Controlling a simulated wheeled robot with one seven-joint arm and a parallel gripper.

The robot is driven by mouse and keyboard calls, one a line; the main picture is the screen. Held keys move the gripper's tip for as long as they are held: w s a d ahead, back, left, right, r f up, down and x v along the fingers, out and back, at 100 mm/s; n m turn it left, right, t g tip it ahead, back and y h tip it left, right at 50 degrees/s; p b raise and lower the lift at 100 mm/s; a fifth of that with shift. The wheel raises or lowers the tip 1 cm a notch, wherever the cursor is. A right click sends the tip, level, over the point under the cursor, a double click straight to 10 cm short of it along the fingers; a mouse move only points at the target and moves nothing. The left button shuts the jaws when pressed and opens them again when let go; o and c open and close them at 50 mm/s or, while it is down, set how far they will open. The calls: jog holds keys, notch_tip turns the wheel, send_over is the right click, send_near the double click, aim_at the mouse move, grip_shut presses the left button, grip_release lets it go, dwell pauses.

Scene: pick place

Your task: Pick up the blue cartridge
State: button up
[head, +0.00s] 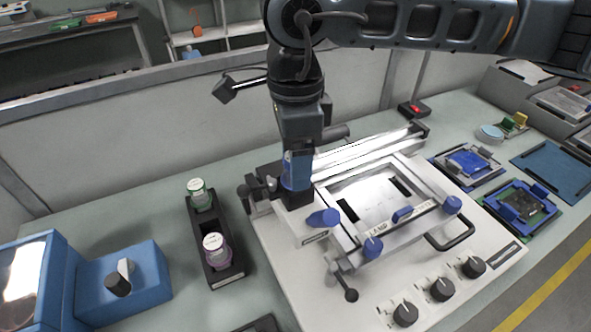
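The blue cartridge (297,171) stands upright at the back left corner of the white machine, its lower end in or on a small black holder (294,197). My gripper (301,148) points straight down right over the cartridge and overlaps its upper part. The fingers are seen too small and dark to tell whether they are closed on it or only around it. The cartridge's top is hidden by my gripper.
The white machine (283,250) with a clamp frame, blue knobs and black dials fills the middle. A black rack (226,272) with a green-labelled jar (199,193) and a purple jar (216,249) stands left. Blue boxes are far left; circuit boards in blue fixtures are right.

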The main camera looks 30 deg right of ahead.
jog(key=shift+f, duration=0.3)
jog(key=shift+c, duration=0.3)
grip_shut()
